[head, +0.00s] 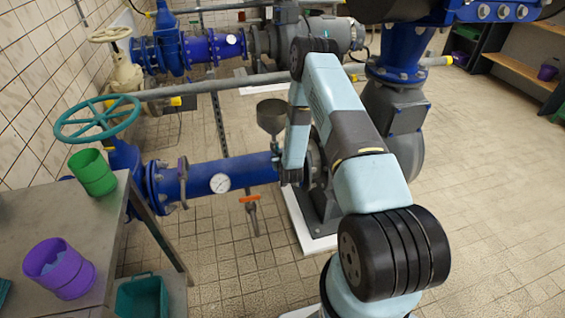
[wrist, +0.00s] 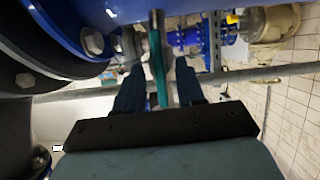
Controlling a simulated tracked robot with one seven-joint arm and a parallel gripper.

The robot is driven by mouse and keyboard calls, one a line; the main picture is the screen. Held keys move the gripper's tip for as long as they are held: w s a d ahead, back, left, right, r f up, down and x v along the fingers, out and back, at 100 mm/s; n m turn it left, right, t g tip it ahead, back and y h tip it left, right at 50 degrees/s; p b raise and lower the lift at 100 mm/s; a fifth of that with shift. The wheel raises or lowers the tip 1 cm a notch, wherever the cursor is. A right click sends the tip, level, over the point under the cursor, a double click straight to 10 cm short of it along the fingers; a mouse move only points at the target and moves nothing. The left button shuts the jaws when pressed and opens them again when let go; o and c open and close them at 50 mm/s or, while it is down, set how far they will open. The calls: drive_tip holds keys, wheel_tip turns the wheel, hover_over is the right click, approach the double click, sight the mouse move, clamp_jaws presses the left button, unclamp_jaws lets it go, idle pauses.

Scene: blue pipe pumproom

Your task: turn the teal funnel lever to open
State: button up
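The teal lever (wrist: 159,70) shows in the wrist view as a narrow strip, standing between the two fingers of my gripper (wrist: 158,75). Gaps show on both sides of it, so the gripper looks open, with no clear contact. In the head view, my gripper (head: 291,177) is low at the right end of the blue pipe (head: 236,173), below and right of the grey funnel (head: 271,113). The lever is hidden behind my arm there. A large blue pipe part (wrist: 110,12) fills the top of the wrist view.
A pressure gauge (head: 220,183) sits on the pipe, with an orange-handled valve (head: 249,199) below. A teal handwheel (head: 97,119) is at left. A metal table (head: 40,213) holds a green cup (head: 92,172) and a purple cup (head: 59,268). Tiled floor (head: 480,190) is clear at right.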

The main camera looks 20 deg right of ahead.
drive_tip(key=v, duration=1.2)
drive_tip(key=shift+s, duration=0.2)
